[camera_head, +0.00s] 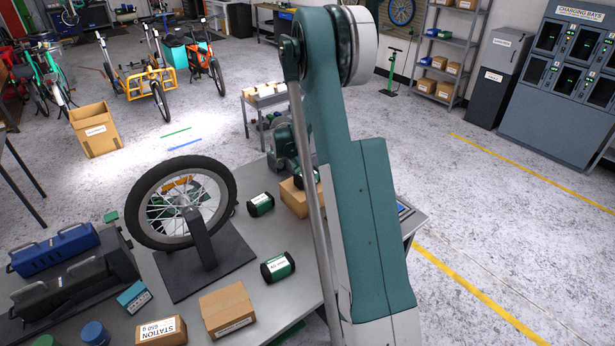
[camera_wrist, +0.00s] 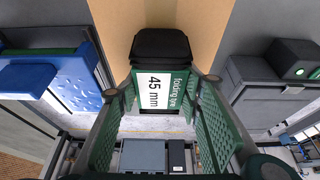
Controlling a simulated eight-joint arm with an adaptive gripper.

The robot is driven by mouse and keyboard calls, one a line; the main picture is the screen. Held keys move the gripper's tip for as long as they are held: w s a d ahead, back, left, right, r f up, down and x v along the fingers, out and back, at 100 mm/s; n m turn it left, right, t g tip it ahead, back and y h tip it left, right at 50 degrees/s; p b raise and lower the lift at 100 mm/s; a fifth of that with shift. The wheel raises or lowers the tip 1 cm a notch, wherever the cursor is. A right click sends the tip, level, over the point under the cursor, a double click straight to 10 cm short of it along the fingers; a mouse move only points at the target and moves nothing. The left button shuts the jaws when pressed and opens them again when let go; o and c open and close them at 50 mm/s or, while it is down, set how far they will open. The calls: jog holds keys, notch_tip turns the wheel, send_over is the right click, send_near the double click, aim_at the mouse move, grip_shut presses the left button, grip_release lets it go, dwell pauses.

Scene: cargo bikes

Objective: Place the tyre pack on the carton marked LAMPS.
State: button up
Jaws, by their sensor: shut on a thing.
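My gripper (camera_wrist: 162,98) is shut on a tyre pack (camera_wrist: 160,78), a black roll with a green and white label reading "folding tyre 45 mm". In the wrist view, a brown carton surface (camera_wrist: 205,25) lies directly beyond the pack; I cannot tell whether they touch. In the head view, my gripper (camera_head: 290,148) is over the bench's far side, partly behind my arm. A brown carton (camera_head: 294,198) stands just below it, partly hidden by my arm. No LAMPS marking is readable on it.
Two similar packs (camera_head: 260,204) (camera_head: 278,267) lie on the bench (camera_head: 240,262). A wheel (camera_head: 145,215) on a stand rises left of them. Two cartons, one plain-topped (camera_head: 227,305) and one marked STATION (camera_head: 161,331), stand at the front.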

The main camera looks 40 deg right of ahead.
jog(key=o, duration=1.2)
jog(key=shift+c, duration=0.2)
jog(key=shift+r, duration=0.1)
jog(key=v, duration=1.2)
jog(key=shift+a+r, duration=0.1)
jog(key=shift+a, duration=0.05)
